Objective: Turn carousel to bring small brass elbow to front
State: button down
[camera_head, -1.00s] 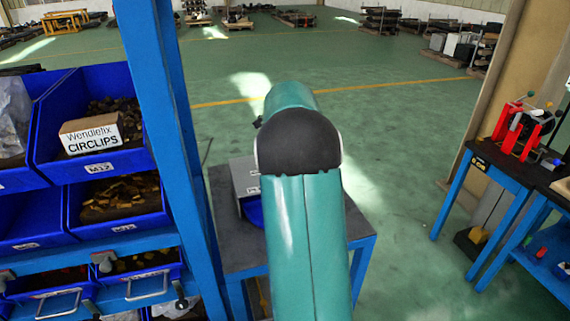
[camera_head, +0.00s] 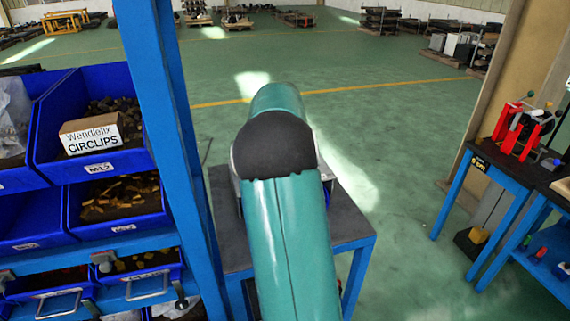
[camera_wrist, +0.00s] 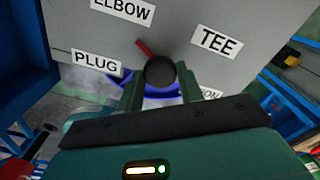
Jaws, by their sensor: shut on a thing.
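In the wrist view a grey panel (camera_wrist: 205,65) carries the labels ELBOW (camera_wrist: 122,10), TEE (camera_wrist: 216,40) and PLUG (camera_wrist: 96,62), with another label partly hidden at the lower right. A round dark knob (camera_wrist: 160,71) with a red pointer (camera_wrist: 144,48) sits among them. The pointer is aimed up and left, roughly towards ELBOW. My gripper (camera_wrist: 160,82) is shut on the knob, one finger on each side. A blue curved part (camera_wrist: 163,94) shows behind the fingers. I see no small brass elbow. In the head view my arm hides the gripper and most of the panel.
A dark-topped blue bench (camera_head: 348,222) stands under my arm. Close on the left is a blue rack post (camera_head: 165,130) with blue bins (camera_head: 120,205) and a circlips box (camera_head: 91,135). Another blue bench (camera_head: 500,165) is at the right. Green floor lies open between.

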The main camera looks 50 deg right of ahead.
jog(key=shift+r+m, duration=0.15)
jog(key=shift+m, duration=1.55)
jog(key=c, duration=0.9)
grip_release()
notch_tip(320, 180, up, 14)
jog(key=shift+f, duration=0.2)
